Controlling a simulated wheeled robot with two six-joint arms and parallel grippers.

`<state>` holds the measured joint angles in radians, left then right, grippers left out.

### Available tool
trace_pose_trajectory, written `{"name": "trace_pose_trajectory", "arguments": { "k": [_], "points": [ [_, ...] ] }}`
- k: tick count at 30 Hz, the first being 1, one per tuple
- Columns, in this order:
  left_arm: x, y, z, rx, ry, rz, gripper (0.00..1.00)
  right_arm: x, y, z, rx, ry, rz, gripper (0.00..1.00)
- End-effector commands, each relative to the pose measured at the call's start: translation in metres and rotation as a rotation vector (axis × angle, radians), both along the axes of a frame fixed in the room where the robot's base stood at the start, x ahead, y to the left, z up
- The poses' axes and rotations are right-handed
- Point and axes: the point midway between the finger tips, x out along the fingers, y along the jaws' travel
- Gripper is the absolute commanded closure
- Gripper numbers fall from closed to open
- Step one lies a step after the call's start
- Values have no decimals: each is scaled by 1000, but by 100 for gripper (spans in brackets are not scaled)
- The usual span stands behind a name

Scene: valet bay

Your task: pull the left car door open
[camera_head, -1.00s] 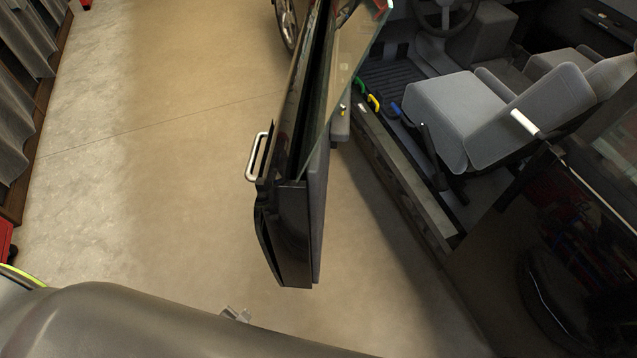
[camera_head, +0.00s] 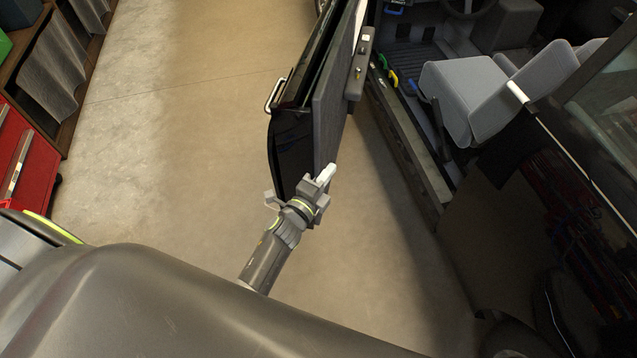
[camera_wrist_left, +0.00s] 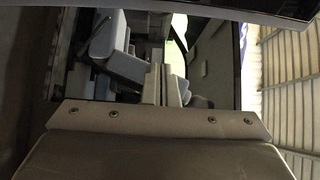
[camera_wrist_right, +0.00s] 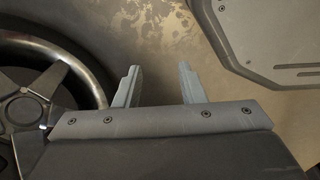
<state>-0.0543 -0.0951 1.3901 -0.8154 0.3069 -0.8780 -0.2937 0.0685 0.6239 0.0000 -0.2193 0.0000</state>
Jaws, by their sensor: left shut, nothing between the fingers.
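The left car door (camera_head: 291,142) is black outside with a grey inner panel and stands open, swung away from the sill. Its silver handle (camera_head: 274,94) is on the outer face, to the left. My left gripper (camera_head: 327,172) is shut and empty at the near free edge of the door, on the inner panel side. I cannot tell whether it touches the door. In the left wrist view, its closed fingers (camera_wrist_left: 160,86) point at the car interior. My right gripper (camera_wrist_right: 159,84) is open and empty over the floor in the right wrist view; the head view does not show it.
The car's grey seat (camera_head: 465,95) and sill (camera_head: 412,150) are to the right of the door. A red tool cabinet (camera_head: 25,160) and shelf stand at the left. The floor (camera_head: 180,140) between cabinet and door is clear. A spoked wheel (camera_wrist_right: 45,95) is beside my right gripper.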

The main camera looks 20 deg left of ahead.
Motion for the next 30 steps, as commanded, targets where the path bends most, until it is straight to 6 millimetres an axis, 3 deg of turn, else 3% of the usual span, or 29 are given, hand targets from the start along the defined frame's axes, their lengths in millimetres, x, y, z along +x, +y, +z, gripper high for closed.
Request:
{"name": "trace_pose_trajectory", "arguments": {
  "k": [6, 9, 15, 30],
  "points": [
    [41, -9, -1, 0, -1, -1, 100, -4, -5, -9, -6, 5, 1, 64],
    [37, 11, 0, 4, 4, 2, 100, -7, -7, -1, -9, 11, 1, 64],
    [34, 28, 0, -2, 2, 1, 100, -8, -11, 2, -14, 12, 2, 64],
    [33, 34, -2, -1, 2, 0, 100, -9, -11, 1, -14, 14, 1, 64]
  ]
}}
